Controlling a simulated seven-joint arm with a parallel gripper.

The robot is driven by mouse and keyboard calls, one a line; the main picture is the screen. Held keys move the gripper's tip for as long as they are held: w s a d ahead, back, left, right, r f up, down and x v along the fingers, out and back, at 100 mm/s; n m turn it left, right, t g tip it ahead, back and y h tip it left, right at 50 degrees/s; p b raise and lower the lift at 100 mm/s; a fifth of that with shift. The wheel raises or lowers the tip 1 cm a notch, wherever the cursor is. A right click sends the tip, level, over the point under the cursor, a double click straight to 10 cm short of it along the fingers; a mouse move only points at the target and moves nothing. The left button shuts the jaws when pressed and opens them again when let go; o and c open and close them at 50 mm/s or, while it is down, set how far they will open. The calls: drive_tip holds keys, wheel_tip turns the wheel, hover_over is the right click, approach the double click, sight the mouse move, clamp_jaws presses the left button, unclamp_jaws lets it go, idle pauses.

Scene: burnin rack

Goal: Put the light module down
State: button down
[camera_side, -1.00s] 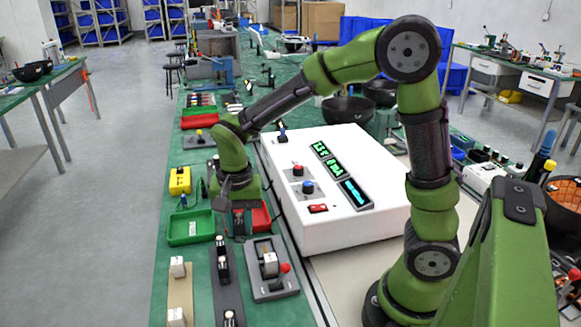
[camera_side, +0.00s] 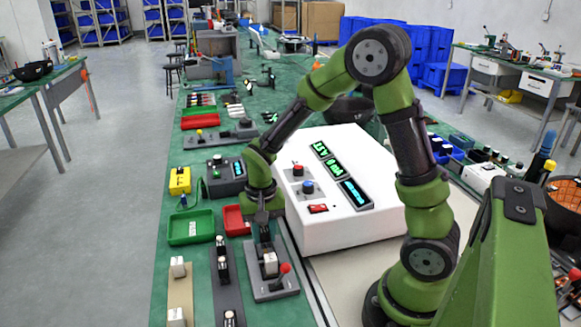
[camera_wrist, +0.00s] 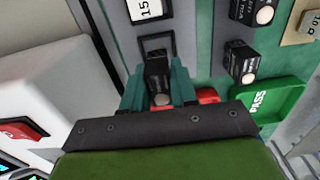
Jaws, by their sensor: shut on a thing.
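My gripper (camera_side: 263,232) points down over the far end of a grey fixture (camera_side: 275,290). In the wrist view its two teal fingers (camera_wrist: 158,88) are shut on a small black module (camera_wrist: 157,70) with pale lettering and a round silver end. The module is upright between the fingers, just beside a dark square frame (camera_wrist: 172,36) on the fixture. I cannot tell whether it touches the fixture. In the side view the fingers mostly hide it. A white block (camera_side: 270,262) marked 15 stands on the fixture beside the frame.
A red-knobbed lever (camera_side: 285,268) stands on the fixture. Left are a dark rail (camera_side: 228,285) with black modules and a tan strip (camera_side: 180,295) with white blocks. A green PASS tray (camera_side: 190,228) and red tray (camera_side: 236,220) lie behind. The white instrument box (camera_side: 345,225) stands close on the right.

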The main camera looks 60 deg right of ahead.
sight(264, 227)
drive_tip(key=shift+f, duration=0.9)
drive_tip(key=shift+f, duration=0.15)
drive_tip(key=c, duration=0.9)
unclamp_jaws()
wheel_tip(264, 227, up, 12)
drive_tip(key=shift+s+a+r+n+t+y, duration=0.35)
drive_tip(key=shift+s+a+r+n+t, duration=0.7)
drive_tip(key=shift+s+r, duration=0.7)
drive_tip(key=shift+s+a+r+n+t+y, duration=0.3)
drive_tip(key=shift+s+a+r+n+t, duration=0.4)
drive_tip(key=shift+s+r+t, duration=1)
drive_tip(key=shift+s+a+r+n+t+y, duration=0.35)
drive_tip(key=shift+s+a+r+n+t, duration=0.5)
drive_tip(key=shift+s+r, duration=0.95)
